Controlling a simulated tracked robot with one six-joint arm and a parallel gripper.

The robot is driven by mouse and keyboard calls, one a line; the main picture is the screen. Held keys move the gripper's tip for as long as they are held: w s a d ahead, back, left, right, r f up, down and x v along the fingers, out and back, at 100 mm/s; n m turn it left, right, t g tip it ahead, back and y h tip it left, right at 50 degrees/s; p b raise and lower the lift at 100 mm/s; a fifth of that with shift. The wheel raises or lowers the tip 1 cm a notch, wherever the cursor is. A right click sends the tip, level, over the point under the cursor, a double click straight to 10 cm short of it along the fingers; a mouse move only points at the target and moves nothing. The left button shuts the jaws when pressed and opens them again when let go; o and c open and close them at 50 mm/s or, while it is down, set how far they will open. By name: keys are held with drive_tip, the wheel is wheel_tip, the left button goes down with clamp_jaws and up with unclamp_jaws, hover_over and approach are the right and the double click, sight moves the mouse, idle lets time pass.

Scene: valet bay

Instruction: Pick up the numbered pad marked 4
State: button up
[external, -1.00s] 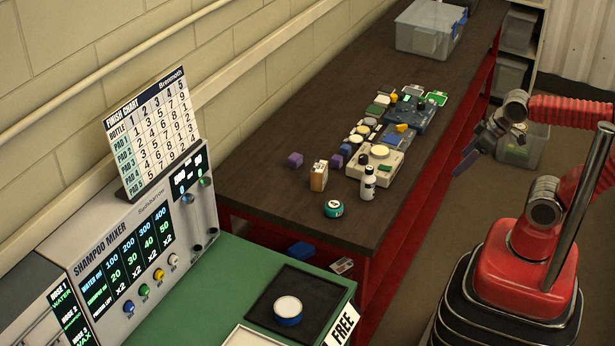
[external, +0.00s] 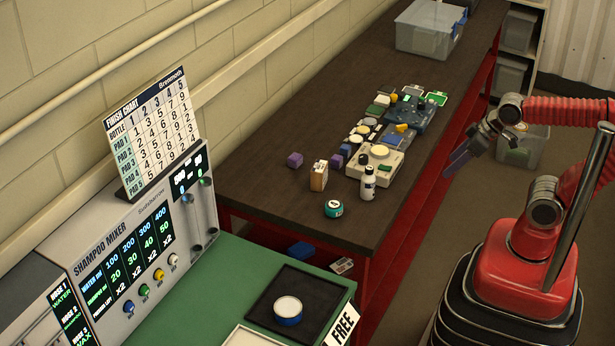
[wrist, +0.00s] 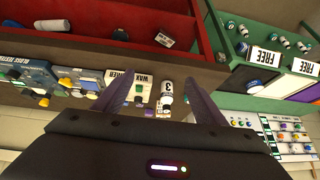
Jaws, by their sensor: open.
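My gripper (external: 462,163) is open and empty, in the air off the right side of the dark bench. In the wrist view its two fingers (wrist: 162,78) are spread wide with nothing between them. A teal round piece with a white numbered face (external: 333,208) lies near the bench's front end; its number is too small to read. A blue-rimmed pad with a white top (external: 288,310) sits on a black mat on the green counter; no number shows on it. I cannot tell which thing is marked 4.
A white bottle (external: 368,183) stands near the teal piece; in the wrist view the bottle (wrist: 166,88) shows a 3. A beige device (external: 375,165), a tan box (external: 318,176) and purple blocks (external: 295,160) are close. A clear bin (external: 425,30) stands far back.

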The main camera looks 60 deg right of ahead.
drive_tip(key=w+a+f+t, duration=0.2)
drive_tip(key=w+a+f, duration=0.1)
drive_tip(key=w+a, duration=0.2)
drive_tip(key=w+a+f+t, duration=0.2)
drive_tip(key=w+a+f, duration=0.1)
drive_tip(key=w+a, duration=0.2)
drive_tip(key=w+a+f+t+y, duration=0.1)
drive_tip(key=w+a+f+t, duration=0.1)
drive_tip(key=w+a, duration=0.3)
drive_tip(key=shift+w+a+f, duration=0.2)
drive_tip(key=shift+a+f, duration=0.05)
drive_tip(key=shift+a, duration=0.55)
drive_tip(key=shift+w+a+f, duration=0.15)
drive_tip(key=shift+a+f, duration=0.1)
drive_tip(key=shift+a, duration=0.55)
drive_tip(key=shift+d+f+t+h, duration=0.2)
drive_tip(key=shift+f+t+h, duration=0.3)
drive_tip(key=shift+t+h, duration=0.2)
drive_tip(key=shift+w, duration=0.1)
approach(334, 208)
drive_tip(key=shift+w+d+f, duration=0.45)
drive_tip(key=shift+w+f, duration=0.15)
drive_tip(key=shift+w, duration=0.2)
drive_tip(key=shift+w+d+f, duration=0.45)
drive_tip(key=shift+w+f, duration=0.15)
drive_tip(key=shift+w, duration=0.2)
